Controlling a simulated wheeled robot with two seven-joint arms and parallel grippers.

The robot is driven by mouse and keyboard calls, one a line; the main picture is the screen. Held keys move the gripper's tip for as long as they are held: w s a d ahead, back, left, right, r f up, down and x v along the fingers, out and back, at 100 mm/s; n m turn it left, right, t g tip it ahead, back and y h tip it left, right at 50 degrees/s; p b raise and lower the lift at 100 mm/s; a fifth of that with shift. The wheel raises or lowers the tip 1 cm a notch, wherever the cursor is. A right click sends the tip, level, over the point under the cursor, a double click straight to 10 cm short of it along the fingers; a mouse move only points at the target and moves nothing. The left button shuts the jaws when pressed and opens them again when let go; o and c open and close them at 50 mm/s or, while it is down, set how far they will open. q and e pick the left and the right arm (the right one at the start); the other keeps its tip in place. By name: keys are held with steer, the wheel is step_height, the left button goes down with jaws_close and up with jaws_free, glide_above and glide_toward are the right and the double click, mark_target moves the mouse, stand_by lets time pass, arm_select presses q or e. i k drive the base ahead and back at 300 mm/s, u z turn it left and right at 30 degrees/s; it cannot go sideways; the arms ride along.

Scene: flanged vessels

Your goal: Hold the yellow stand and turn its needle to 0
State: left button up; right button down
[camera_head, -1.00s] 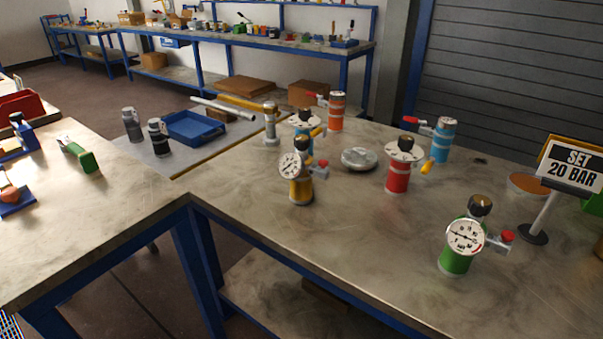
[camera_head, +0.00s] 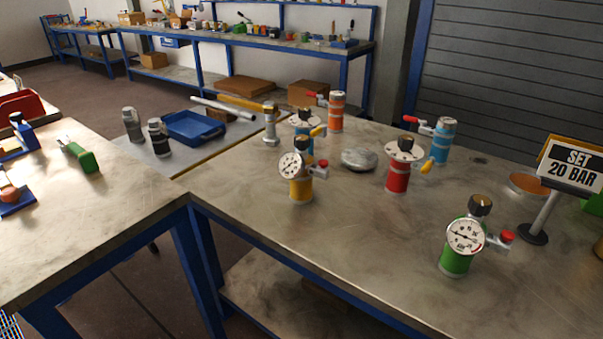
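The yellow stand (camera_head: 301,190) stands upright on the metal-topped table, left of the red stand. A round white dial gauge (camera_head: 291,164) is on its front, with a dark needle too small to read exactly. A black knob (camera_head: 302,143) sits on top, and a small red-capped side fitting (camera_head: 322,166) points right. Part of a blue stand shows directly behind it. Neither of my grippers is in view, and nothing touches the yellow stand.
A green stand with a gauge (camera_head: 456,261) is at the front right, and a red stand (camera_head: 397,178) at the middle. A silver lid-like disc (camera_head: 359,159) lies between yellow and red. A "SET 20 BAR" sign (camera_head: 575,170) stands at right. The table's front left is clear.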

mark_target(302, 141)
steer(key=z, duration=0.05)
steer(key=k, duration=0.5)
steer(key=u, duration=0.8)
steer(key=i, duration=0.8)
steer(key=z, duration=0.45)
steer(key=i, duration=0.75)
steer(key=z, duration=2.2)
steer(key=k, duration=0.4)
steer(key=z, duration=0.05)
